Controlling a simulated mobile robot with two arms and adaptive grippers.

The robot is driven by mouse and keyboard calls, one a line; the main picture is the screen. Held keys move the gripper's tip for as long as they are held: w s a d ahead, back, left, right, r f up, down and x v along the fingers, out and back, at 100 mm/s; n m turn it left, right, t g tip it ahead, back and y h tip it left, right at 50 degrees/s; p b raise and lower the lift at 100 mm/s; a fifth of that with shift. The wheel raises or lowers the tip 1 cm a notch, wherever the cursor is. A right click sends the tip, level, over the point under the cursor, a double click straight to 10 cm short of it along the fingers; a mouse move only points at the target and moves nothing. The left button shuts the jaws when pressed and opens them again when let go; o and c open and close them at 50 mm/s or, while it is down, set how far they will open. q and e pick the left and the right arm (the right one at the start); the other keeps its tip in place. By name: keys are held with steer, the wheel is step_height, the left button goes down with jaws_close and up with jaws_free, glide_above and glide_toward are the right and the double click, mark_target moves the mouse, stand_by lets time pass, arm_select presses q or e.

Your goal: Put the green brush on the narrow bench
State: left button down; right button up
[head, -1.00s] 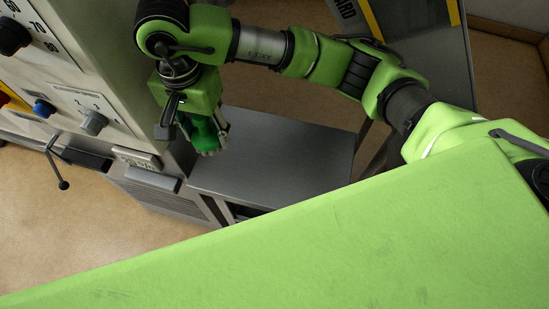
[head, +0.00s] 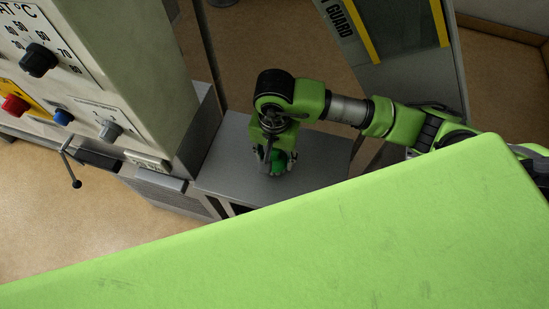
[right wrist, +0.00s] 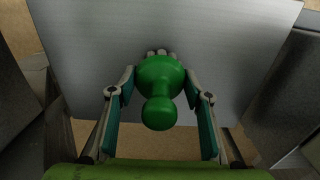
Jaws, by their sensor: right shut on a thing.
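The green brush (head: 279,160) is partly hidden by my right gripper (head: 276,168) in the head view. In the right wrist view the brush (right wrist: 160,85) shows a round knob and body, with pale bristle tufts at its far side. My right gripper (right wrist: 160,92) is shut on it, a finger at each side. The narrow bench (head: 225,167) is a grey flat top beside the machine; its surface (right wrist: 90,50) lies beneath the brush in the right wrist view. I cannot tell whether the bristles touch it. My left gripper is not in view.
A machine with dials and knobs (head: 38,60) stands at the left, its side wall next to the bench. A grey panel with yellow stripes (head: 400,50) stands behind. The bench top around the brush looks clear.

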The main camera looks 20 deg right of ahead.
mark_target(275, 163)
step_height(275, 163, down, 2)
steer(key=shift+f+p, duration=0.1)
steer(key=shift+p, duration=0.45)
steer(key=shift+f, duration=0.2)
steer(key=shift+f, duration=0.1)
steer(key=shift+f+b, duration=0.15)
steer(key=shift+b, duration=0.15)
steer(key=o, duration=1.4)
